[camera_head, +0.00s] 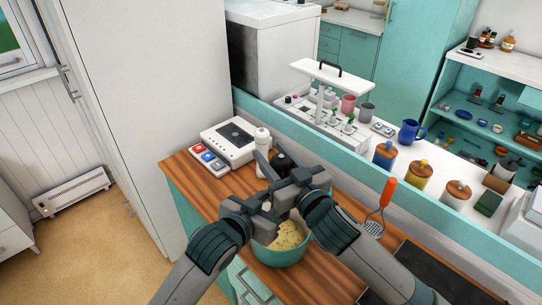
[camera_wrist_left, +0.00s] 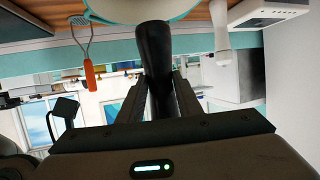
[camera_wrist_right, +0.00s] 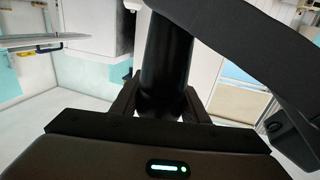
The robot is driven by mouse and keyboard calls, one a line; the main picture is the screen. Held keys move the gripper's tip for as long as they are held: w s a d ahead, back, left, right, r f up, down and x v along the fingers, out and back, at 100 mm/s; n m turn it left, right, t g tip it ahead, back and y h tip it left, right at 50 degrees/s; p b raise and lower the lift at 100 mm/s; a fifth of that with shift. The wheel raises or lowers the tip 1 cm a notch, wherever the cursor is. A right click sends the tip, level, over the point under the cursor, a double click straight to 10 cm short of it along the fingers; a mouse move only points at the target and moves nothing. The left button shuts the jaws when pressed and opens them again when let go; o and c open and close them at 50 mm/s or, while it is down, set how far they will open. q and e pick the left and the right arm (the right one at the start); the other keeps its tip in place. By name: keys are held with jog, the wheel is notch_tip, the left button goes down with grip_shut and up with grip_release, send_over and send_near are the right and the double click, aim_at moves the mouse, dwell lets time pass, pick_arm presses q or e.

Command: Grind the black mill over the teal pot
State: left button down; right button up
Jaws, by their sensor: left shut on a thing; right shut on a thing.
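The teal pot (camera_head: 282,256) stands on the wooden counter, with pale yellowish food inside. Its rim also shows at the top of the left wrist view (camera_wrist_left: 185,9). The black mill (camera_head: 284,159) is held above the pot, mostly hidden by my grippers in the head view. My left gripper (camera_head: 264,207) is shut on the mill, which stands between its fingers in the left wrist view (camera_wrist_left: 155,62). My right gripper (camera_head: 277,174) is shut on the mill higher up; the mill also fills the middle of the right wrist view (camera_wrist_right: 165,65).
A white mill (camera_head: 262,139) stands behind the grippers, beside a white scale-like device (camera_head: 236,142). Canisters (camera_head: 420,172) and a blue jug (camera_head: 409,131) stand on the ledge behind. A dark hob (camera_head: 430,275) is at front right.

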aim_at(287, 172)
jog(key=shift+d, duration=0.1)
jog(key=o, duration=1.1)
jog(key=shift+c, duration=0.2)
jog(key=v, duration=1.2)
